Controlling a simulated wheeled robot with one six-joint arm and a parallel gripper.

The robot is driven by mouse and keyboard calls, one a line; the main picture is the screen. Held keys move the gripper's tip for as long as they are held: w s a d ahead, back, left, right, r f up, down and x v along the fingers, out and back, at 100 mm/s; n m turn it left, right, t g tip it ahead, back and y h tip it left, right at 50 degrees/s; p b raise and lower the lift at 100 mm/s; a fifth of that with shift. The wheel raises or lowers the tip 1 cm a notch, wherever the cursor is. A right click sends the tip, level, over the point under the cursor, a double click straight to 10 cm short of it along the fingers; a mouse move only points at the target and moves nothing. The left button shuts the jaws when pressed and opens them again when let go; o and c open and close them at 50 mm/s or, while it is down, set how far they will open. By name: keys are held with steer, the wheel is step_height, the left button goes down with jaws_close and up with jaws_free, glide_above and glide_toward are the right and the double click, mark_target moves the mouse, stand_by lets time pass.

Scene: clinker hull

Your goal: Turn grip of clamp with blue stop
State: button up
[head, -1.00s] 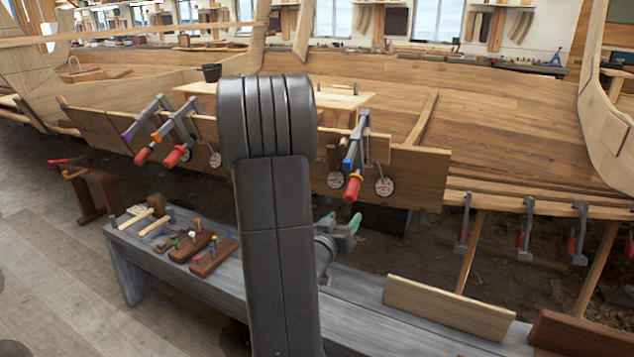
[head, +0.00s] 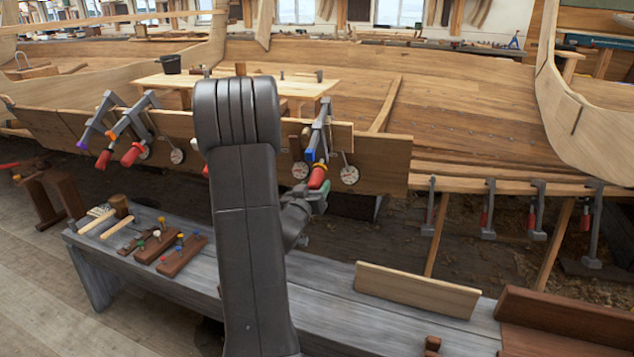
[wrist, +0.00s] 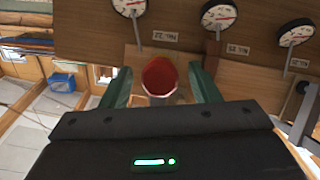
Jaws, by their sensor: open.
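The clamp with the blue stop (head: 310,154) hangs on the plank edge, just right of my arm in the head view. Its red grip (head: 317,177) points down toward me. My gripper (head: 318,199) has green fingers and is at the lower end of this grip, partly hidden by my arm. In the wrist view the round red grip end (wrist: 159,74) sits between the two open fingers of my gripper (wrist: 160,69), with a gap on each side. The blue stop is not visible in the wrist view.
Two other clamps, one with a purple stop (head: 85,145) and one with an orange stop (head: 111,136), hang left on the plank. Round dial gauges (wrist: 219,15) hang near the clamps. A grey bench (head: 210,262) with tools and loose boards (head: 415,290) stands below.

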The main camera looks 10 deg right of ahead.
mark_target(317, 183)
steer(key=shift+x, duration=1.75)
steer(key=c, duration=1)
steer(key=shift+f+b, duration=0.2)
steer(key=shift+b, duration=0.4)
